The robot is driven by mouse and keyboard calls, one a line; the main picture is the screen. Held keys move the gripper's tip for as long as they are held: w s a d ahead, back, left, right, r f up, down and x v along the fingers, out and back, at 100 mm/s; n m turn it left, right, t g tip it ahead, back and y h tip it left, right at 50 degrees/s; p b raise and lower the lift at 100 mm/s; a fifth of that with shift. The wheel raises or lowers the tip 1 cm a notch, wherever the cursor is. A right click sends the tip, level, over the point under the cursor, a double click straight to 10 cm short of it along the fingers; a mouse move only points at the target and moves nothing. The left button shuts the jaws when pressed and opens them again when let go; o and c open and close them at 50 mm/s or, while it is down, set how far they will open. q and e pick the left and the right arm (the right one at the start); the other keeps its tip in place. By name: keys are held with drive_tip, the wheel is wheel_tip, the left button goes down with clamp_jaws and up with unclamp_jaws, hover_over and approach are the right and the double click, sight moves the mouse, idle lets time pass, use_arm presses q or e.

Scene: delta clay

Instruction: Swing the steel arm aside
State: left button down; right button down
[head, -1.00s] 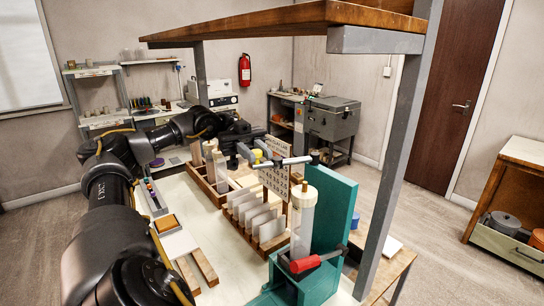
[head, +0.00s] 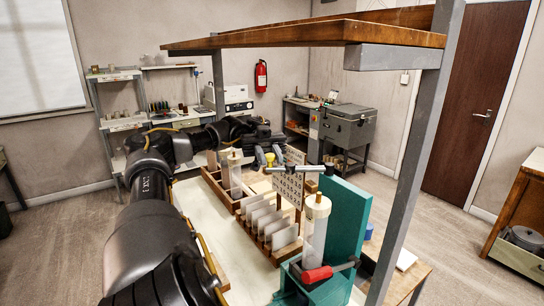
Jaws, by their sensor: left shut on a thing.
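The steel arm (head: 306,168) is a thin grey bar reaching left from near the top of the teal stand (head: 346,208), above the bench. My left gripper (head: 268,161) is at the bar's left end and is shut, with a small yellow piece showing between its fingers. This looks like the end of the steel arm, but the exact contact is too small to make out. A white cylinder (head: 314,228) stands upright in front of the teal stand, below the bar's right end. My right gripper is not in view.
A perforated pale board (head: 288,188) stands just under the bar. A wooden rack (head: 268,236) of upright white plates lies in front. A red-handled clamp (head: 318,273) sits at the stand's foot. A grey post (head: 416,160) and wooden shelf (head: 300,35) bound the right and top.

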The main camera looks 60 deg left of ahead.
use_arm(q)
drive_tip(key=c, duration=1.3)
unclamp_jaws()
drive_tip(key=shift+o, duration=0.2)
drive_tip(key=shift+r, duration=0.25)
wheel_tip(320, 180, up, 2)
drive_tip(key=shift+a+r, duration=0.1)
drive_tip(key=shift+r, duration=0.1)
drive_tip(key=s+d+r+b, duration=0.4)
drive_tip(key=s+d+r, duration=0.3)
drive_tip(key=d+r, duration=0.3)
drive_tip(key=shift+x, duration=0.95)
